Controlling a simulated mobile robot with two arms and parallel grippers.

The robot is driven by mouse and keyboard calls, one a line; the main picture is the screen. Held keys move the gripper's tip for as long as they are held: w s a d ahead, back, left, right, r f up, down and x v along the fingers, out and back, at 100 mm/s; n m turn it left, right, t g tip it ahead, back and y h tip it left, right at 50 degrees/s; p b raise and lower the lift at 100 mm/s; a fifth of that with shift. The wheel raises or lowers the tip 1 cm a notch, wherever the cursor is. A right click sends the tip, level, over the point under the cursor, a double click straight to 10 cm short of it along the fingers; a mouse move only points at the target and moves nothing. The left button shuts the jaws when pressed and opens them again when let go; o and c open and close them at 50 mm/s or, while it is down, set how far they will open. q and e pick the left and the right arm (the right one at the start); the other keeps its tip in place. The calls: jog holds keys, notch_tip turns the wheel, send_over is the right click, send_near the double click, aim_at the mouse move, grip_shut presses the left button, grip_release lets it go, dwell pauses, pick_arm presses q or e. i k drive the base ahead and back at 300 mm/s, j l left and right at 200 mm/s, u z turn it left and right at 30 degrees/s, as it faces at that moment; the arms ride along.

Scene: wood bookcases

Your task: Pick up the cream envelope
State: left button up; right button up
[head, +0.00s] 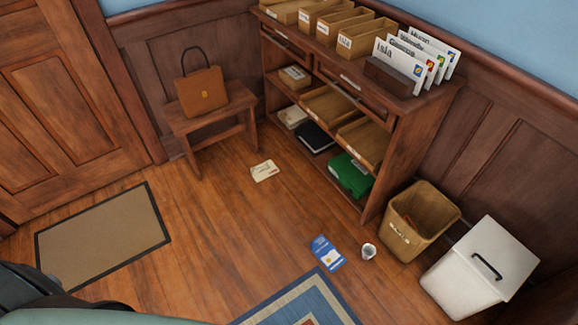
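A cream envelope (264,171) lies flat on the wooden floor, in front of the bookcase and to the right of the small bench. It has faint dark marks on its face, too small to read. Nothing covers it. Neither of my grippers shows in the head view. A dark part at the lower left edge seems to be mine.
The bookcase (412,118) holds trays, folders and upright envelopes. A bench (213,112) bears a brown bag (202,92). Floor around the envelope is clear.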

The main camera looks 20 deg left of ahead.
aim_at(265, 170)
jog(key=i+j+z, duration=0.25)
jog(key=j, duration=0.4)
jog(key=j+z, duration=0.2)
jog(key=j, duration=0.45)
jog(key=j+z, duration=0.25)
jog(key=j, duration=0.45)
jog(key=i, duration=0.05)
